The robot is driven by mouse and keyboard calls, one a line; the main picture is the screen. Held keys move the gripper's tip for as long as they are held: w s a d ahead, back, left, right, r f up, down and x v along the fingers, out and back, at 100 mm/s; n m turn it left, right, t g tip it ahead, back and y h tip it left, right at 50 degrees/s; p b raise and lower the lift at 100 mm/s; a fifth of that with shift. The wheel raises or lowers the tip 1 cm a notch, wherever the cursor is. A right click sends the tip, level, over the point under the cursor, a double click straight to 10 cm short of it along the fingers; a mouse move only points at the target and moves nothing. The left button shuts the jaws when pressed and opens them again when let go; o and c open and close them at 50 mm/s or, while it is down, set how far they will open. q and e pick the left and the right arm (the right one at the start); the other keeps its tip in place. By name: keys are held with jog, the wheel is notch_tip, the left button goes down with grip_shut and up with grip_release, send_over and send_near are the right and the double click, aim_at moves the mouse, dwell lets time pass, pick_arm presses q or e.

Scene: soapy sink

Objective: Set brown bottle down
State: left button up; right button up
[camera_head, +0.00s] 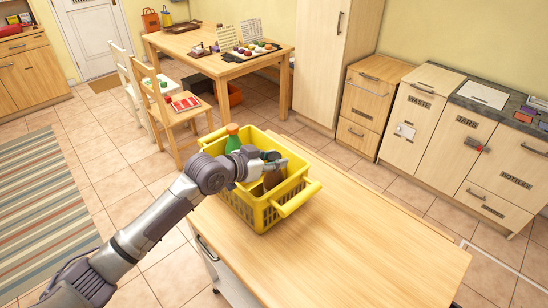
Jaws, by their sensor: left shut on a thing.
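A brown bottle (273,178) is inside the yellow basket (262,216), partly hidden by my left gripper and the basket wall. My left gripper (277,162) is over the basket and shut on the brown bottle. Its arm comes in from the lower left and hides part of the basket's near side. I cannot tell whether the bottle touches the basket floor. A green bottle (233,139) with an orange cap stands in the basket behind the gripper. My right gripper is not in view.
The basket stands at the far left end of the wooden counter (360,245), whose right part is clear. Behind are a chair (180,115), a table (205,42) with small items, and labelled cabinets (416,120).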

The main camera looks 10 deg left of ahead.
pick_arm(q)
jog(key=o, duration=1)
jog(key=shift+f, duration=0.1)
jog(key=shift+s, duration=0.1)
jog(key=b+v, duration=0.2)
jog(key=v, duration=1)
